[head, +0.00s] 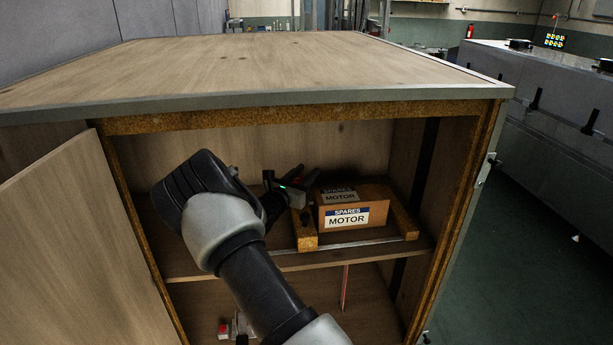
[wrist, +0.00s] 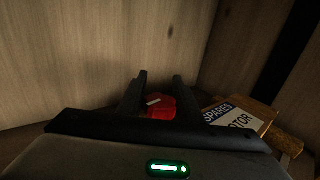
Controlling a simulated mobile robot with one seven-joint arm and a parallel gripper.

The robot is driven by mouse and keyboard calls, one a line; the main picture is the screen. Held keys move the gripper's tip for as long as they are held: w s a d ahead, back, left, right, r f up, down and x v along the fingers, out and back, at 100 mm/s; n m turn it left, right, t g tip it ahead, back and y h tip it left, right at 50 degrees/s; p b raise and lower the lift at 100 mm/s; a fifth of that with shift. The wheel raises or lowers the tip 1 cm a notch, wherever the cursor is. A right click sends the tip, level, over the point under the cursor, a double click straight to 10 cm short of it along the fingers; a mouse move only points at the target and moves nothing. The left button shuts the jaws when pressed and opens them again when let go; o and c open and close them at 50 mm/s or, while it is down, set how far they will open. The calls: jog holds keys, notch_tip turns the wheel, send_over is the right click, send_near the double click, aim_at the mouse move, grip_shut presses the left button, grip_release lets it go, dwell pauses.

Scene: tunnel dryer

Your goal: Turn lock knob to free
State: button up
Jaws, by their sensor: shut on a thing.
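The lock knob is red with a white pointer mark and shows between my fingers in the wrist view (wrist: 160,107). The white mark lies slanted, rising to the right. My gripper (wrist: 159,90) is shut on the knob, one dark finger on each side. In the head view my gripper (head: 289,184) reaches into the cabinet, above the upper shelf and left of the spares motor box. The knob's base and mount are hidden by my gripper.
The cardboard spares motor box (head: 345,215) sits close right of my gripper, between wooden rails on the shelf (head: 355,254). The cabinet door (head: 75,245) stands open at left. The cabinet top (head: 260,70) is above my arm. A small red-and-grey item (head: 224,330) is below.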

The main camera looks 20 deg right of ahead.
jog(key=n+t+y, duration=0.2)
jog(key=t+y, duration=0.1)
jog(key=shift+w+a+n+b, duration=0.15)
jog(key=shift+w+n+b, duration=0.05)
jog(key=shift+n+b, duration=0.2)
jog(key=shift+w+a+r+n+t+y+p, duration=0.1)
jog(key=shift+a+n+t+y+p, duration=0.05)
jog(key=shift+n+t+y+p, duration=0.35)
jog(key=shift+w+a+r+n+t+y+p, duration=0.1)
jog(key=shift+n+t+y+p, duration=0.2)
jog(key=shift+y, duration=0.3)
jog(key=n+y+p, duration=0.1)
jog(key=p, duration=0.1)
jog(key=t+y+p, duration=0.1)
jog(key=p, duration=0.1)
jog(key=shift+w+a+r+n, duration=0.1)
jog(key=shift+w+a+n, duration=0.05)
jog(key=shift+a+n, duration=0.25)
jog(key=n+y+p, duration=0.1)
jog(key=y+p, duration=0.1)
jog(key=n+t+y+p, duration=0.1)
jog(key=p, duration=0.2)
jog(key=shift+w+a+f+y+p, duration=0.15)
jog(key=shift+a+f+y+p, duration=0.05)
jog(key=shift+a+y+p, duration=0.2)
jog(key=shift+a+n+y+p, duration=0.1)
jog(key=shift+n+y+p, duration=0.25)
jog(key=shift+n+y, duration=0.05)
jog(key=o, duration=1)
jog(key=shift+o, duration=0.2)
